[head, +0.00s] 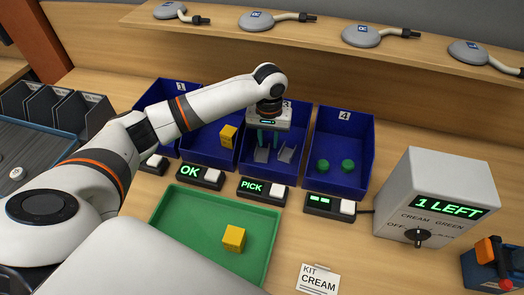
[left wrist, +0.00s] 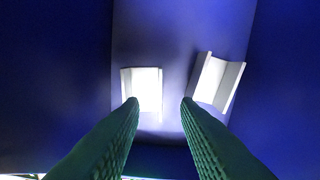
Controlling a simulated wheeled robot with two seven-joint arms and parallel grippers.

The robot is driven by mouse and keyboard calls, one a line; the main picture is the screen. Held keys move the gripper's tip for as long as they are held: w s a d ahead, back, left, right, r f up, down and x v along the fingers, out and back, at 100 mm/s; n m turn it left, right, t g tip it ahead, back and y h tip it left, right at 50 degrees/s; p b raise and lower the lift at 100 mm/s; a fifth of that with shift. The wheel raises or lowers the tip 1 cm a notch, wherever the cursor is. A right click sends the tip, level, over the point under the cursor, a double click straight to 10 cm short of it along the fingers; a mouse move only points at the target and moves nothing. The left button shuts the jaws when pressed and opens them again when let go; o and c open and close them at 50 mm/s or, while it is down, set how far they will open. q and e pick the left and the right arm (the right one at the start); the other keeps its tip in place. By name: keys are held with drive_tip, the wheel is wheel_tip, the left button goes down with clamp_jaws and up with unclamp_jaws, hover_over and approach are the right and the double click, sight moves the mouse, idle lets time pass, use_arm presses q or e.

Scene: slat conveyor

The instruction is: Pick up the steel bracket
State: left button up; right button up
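Two steel brackets lie in the blue bin 3 (head: 259,178). The left bracket (head: 261,155) also shows in the left wrist view (left wrist: 146,88). The right bracket (head: 287,152) is turned at an angle and also shows in the left wrist view (left wrist: 218,82). My left gripper (head: 267,142) points down into bin 3, above the brackets. Its green fingers (left wrist: 161,104) are apart with nothing between them; the left bracket shows just ahead of the gap. My right gripper is not in view.
A green tray (head: 175,225) holds a yellow block (head: 234,238). Blue bins stand on both sides, with green pieces (head: 348,165) in bin 4. A display under bin 3 reads PICK (head: 252,187). A grey box (head: 440,190) reads 1 LEFT. A shelf (head: 330,45) runs behind.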

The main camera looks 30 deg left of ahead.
sight(262, 152)
use_arm(q)
drive_tip(key=shift+w+f+p, duration=0.1)
drive_tip(key=shift+f+p, duration=0.4)
drive_tip(key=shift+f, duration=1.7)
clamp_jaws()
